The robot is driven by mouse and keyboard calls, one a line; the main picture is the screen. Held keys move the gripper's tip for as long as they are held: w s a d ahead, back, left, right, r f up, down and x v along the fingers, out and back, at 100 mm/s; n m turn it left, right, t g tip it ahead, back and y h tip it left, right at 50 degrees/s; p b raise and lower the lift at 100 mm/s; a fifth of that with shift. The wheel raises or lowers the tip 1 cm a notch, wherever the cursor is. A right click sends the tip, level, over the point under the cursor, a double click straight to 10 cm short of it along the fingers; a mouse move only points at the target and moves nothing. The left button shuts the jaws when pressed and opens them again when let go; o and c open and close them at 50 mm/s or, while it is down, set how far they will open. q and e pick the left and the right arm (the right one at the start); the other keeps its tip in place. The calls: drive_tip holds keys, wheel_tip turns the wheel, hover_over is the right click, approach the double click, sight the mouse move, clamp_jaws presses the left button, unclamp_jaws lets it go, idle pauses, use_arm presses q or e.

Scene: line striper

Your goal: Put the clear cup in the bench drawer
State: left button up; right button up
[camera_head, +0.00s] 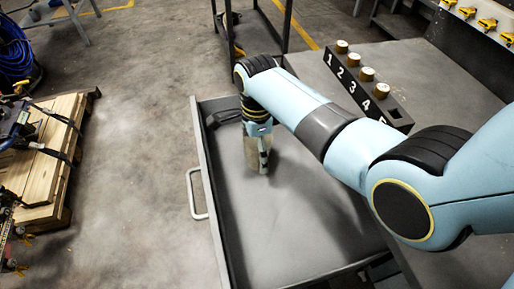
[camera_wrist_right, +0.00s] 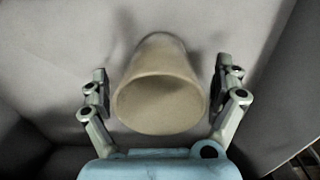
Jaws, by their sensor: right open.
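The open bench drawer (camera_head: 290,230) is a grey tray with a silver handle on its left side. The clear cup (camera_head: 251,155), which looks pale tan, is inside the drawer near its far end, partly hidden by my right gripper (camera_head: 262,158). In the right wrist view the cup (camera_wrist_right: 158,85) has its open mouth toward the camera and appears to rest on the drawer floor. My right gripper (camera_wrist_right: 160,85) is open, with one finger on each side of the cup and a visible gap at both sides. My left gripper is not in view.
A dark block numbered from 1 with several capped pegs (camera_head: 365,80) stands on the grey bench (camera_head: 410,65) at the right. A dark item (camera_head: 222,117) lies in the drawer's far corner. A wooden pallet (camera_head: 45,160) is on the floor at left. Most of the drawer floor is bare.

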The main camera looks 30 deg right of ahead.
wheel_tip(320, 180, up, 11)
drive_tip(key=p, duration=0.2)
idle(0.6)
